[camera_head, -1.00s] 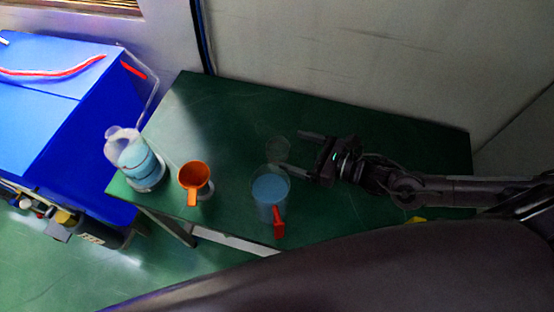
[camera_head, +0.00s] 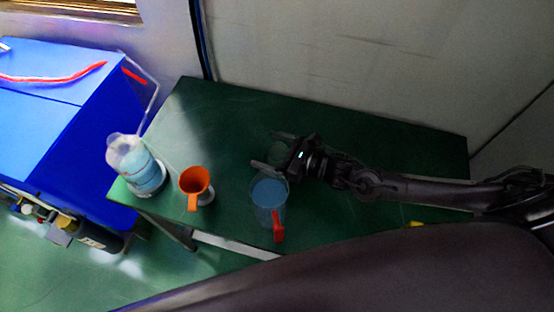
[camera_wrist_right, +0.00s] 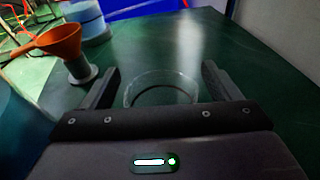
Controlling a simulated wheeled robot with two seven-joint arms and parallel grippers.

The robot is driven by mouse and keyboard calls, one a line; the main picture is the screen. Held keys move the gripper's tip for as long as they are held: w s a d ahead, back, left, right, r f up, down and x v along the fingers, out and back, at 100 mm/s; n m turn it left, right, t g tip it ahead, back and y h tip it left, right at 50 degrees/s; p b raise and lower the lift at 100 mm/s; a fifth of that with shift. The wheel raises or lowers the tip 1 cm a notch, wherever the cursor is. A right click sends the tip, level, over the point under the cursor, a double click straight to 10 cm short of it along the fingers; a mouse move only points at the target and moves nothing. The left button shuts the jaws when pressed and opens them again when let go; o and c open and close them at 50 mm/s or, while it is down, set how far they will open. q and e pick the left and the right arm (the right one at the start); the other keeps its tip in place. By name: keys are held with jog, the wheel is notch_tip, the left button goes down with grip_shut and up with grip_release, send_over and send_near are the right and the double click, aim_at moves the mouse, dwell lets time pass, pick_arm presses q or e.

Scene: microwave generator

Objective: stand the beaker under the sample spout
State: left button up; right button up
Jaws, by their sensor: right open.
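The beaker (camera_head: 279,151) is a small clear glass vessel, upright on the green table; its round rim also shows in the right wrist view (camera_wrist_right: 162,86). My right gripper (camera_head: 265,150) is open, with one finger on each side of the beaker; in the wrist view (camera_wrist_right: 158,75) gaps show between fingers and glass. The sample spout seems to be the thin bent pipe (camera_head: 154,98) at the blue machine (camera_head: 90,125). Its lower end comes down near a clear vessel with pale blue contents (camera_head: 140,170) at the table's left end. My left gripper is out of view.
A clear jug of blue liquid with a red handle (camera_head: 268,195) stands close to my gripper's near finger. An orange funnel (camera_head: 195,182) stands between jug and left vessel. The table's (camera_head: 370,135) back part is clear, with a wall behind.

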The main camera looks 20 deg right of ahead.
jog(key=shift+c, duration=0.4)
jog(key=c, duration=1)
jog(key=shift+r, duration=0.1)
